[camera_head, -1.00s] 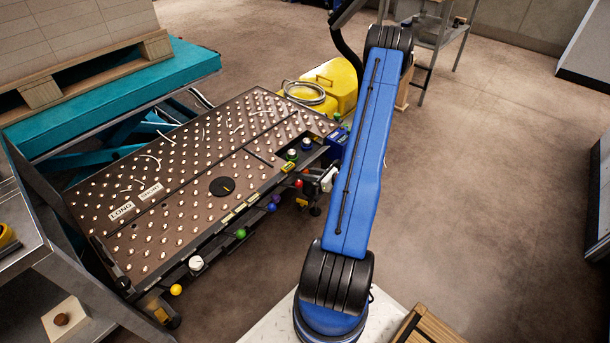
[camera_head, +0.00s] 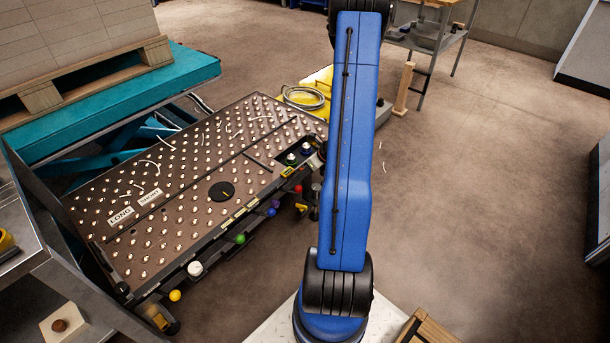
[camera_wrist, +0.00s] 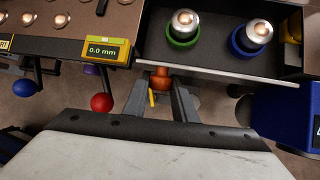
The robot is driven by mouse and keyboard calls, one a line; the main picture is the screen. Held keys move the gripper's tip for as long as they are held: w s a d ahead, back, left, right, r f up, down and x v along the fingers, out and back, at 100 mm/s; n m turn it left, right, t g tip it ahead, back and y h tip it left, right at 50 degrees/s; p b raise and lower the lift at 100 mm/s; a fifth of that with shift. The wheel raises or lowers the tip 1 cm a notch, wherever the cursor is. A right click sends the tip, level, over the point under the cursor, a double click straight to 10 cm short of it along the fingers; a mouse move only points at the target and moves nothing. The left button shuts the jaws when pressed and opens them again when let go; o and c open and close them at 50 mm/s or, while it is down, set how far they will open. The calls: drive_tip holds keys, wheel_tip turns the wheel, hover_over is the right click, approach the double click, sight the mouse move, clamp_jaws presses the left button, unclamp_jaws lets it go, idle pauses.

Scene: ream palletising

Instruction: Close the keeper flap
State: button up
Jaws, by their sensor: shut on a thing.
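My gripper (camera_wrist: 161,92) shows in the wrist view with its two dark fingers pointing at the bench's front edge. It is shut on an orange-brown knob (camera_wrist: 161,77) just below that edge. A small yellow piece (camera_wrist: 152,98) shows between the fingers. I cannot tell which part is the keeper flap, or whether the knob belongs to it. In the head view my blue arm reaches past the right end of the ball-studded bench (camera_head: 190,195) and hides most of the gripper.
A recess above the fingers holds a green-ringed post (camera_wrist: 184,25) and a blue-ringed post (camera_wrist: 252,36). A red ball knob (camera_wrist: 102,103) and a "0.0 mm" display (camera_wrist: 105,51) are left of the gripper. A teal lift table (camera_head: 110,95) stands behind. Floor is open at right.

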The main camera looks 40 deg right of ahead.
drive_tip(key=shift+w+r+g, duration=0.3)
drive_tip(key=shift+r+g, duration=0.1)
drive_tip(key=shift+g, duration=0.7)
drive_tip(key=shift+w+r+g, duration=0.15)
drive_tip(key=shift+g, duration=0.45)
drive_tip(key=o, duration=1)
drive_tip(key=shift+o, duration=0.2)
drive_tip(key=shift+s+f+t, duration=0.25)
drive_tip(key=shift+s+t, duration=0.05)
drive_tip(key=shift+t, duration=0.2)
drive_tip(key=shift+s+f+t, duration=0.1)
drive_tip(key=shift+f+t, duration=0.15)
drive_tip(key=shift+t, duration=0.55)
